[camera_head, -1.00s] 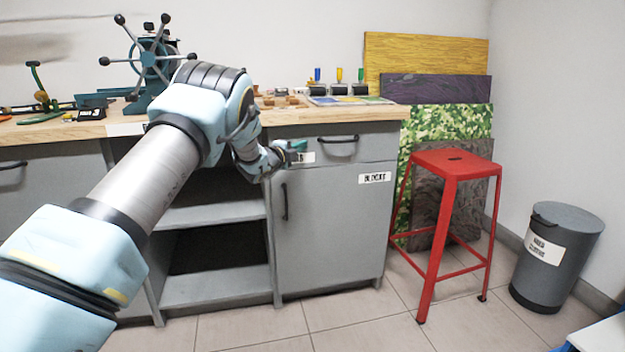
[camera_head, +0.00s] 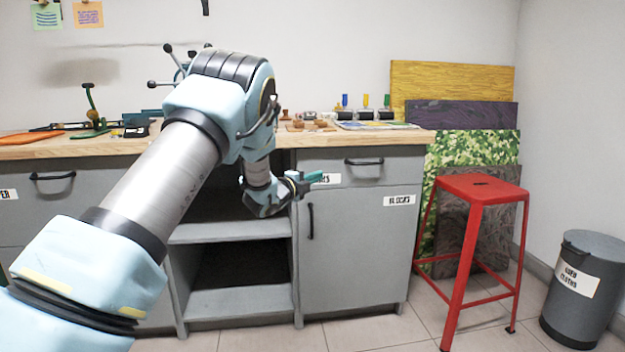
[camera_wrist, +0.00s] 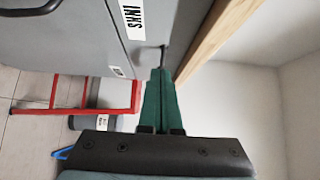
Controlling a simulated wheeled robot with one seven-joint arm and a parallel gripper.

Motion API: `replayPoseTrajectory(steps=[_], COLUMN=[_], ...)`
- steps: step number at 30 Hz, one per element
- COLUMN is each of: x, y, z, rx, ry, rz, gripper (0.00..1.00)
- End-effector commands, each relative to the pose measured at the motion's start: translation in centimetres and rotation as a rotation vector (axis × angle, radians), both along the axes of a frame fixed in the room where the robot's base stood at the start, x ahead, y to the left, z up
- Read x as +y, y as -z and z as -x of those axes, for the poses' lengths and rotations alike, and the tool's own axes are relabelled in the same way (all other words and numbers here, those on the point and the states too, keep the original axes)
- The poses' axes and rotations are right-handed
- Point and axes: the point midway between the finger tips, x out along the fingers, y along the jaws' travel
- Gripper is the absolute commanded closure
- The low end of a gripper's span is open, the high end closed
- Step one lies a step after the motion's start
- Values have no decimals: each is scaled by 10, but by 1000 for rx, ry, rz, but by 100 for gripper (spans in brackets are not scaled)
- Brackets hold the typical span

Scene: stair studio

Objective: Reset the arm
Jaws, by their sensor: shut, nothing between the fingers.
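My arm reaches from the lower left across the front of the workbench in the head view. My gripper (camera_head: 316,177) points right, just in front of the drawer labelled as inks, below the bench top. In the wrist view my gripper (camera_wrist: 160,78) shows two green fingers lying together, with nothing between them. Whether the fingertips touch the cabinet front cannot be told.
The wooden bench top (camera_head: 60,146) runs above a grey cabinet (camera_head: 355,250) and open shelves (camera_head: 236,302). A red stool (camera_head: 480,190) stands right of the cabinet, with a grey bin (camera_head: 585,295) beyond it. Coloured boards (camera_head: 455,80) lean on the wall.

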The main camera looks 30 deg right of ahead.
Motion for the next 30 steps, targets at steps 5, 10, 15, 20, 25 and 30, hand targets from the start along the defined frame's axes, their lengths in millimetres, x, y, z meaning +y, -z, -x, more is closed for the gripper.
replayPoseTrajectory(steps=[5,10,15,20,25,30], x=[13,15,45,135,259,372], y=[0,0,-3,-2,11,30], z=[6,6,-14,-51,-55,-7], rx=[0,0,84,355,728,1097], ry=[0,0,-90,-351,-692,-1026], rz=[0,1,-8,-7,43,134], gripper=[100,100,100,100,100,100])
